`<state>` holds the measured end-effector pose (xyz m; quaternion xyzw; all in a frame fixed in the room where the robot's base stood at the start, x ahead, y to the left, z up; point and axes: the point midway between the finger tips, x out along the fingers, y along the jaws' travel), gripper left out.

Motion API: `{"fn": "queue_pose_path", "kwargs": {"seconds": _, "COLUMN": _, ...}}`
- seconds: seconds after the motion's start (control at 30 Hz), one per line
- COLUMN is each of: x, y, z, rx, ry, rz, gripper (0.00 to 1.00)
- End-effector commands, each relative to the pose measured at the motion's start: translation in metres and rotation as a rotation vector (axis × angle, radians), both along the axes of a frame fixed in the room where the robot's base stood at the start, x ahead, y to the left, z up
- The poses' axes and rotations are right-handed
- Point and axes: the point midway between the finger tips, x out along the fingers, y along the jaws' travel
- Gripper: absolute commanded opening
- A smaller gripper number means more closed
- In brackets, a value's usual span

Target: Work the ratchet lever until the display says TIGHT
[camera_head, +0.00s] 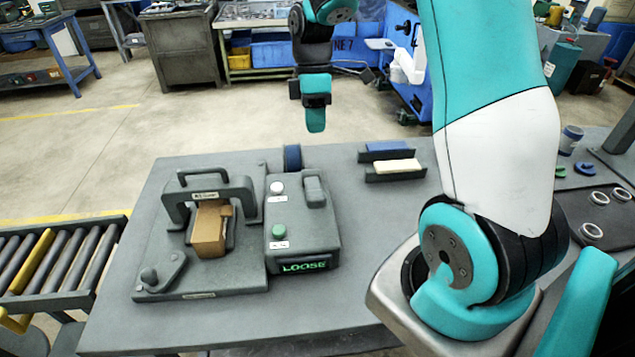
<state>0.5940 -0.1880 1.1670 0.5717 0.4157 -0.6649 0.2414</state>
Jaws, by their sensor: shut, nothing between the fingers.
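My gripper (315,118) points down, shut and empty, above the far edge of the grey table, well apart from the fixture. The ratchet lever (168,268), a grey arm with a round knob (149,275) at its left end, lies at the front left of the fixture's base plate. The display (304,266) on the front of the grey control box (318,225) reads LOOSE in green. A brown block (209,232) sits under the fixture's grey arch (203,193).
The control box has a white button (276,188) and a green button (279,230) on top. A rack (395,177) with blue and cream bars stands at the back right of the table. A roller conveyor (55,262) is at the left. Rings (592,232) lie on a dark plate at the right.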

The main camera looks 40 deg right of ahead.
Motion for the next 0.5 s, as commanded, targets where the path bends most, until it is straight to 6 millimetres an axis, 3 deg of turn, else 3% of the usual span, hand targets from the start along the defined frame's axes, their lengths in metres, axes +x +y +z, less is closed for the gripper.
{"fn": "queue_pose_path", "kwargs": {"seconds": 0.27, "x": -0.003, "y": 0.003, "z": -0.009, "rx": 0.002, "ry": 0.002, "rz": 0.0, "gripper": 0.0}}
{"fn": "queue_pose_path", "kwargs": {"seconds": 0.5, "x": -0.015, "y": 0.01, "z": -0.051, "rx": 0.003, "ry": 0.008, "rz": 0.0, "gripper": 0.0}}
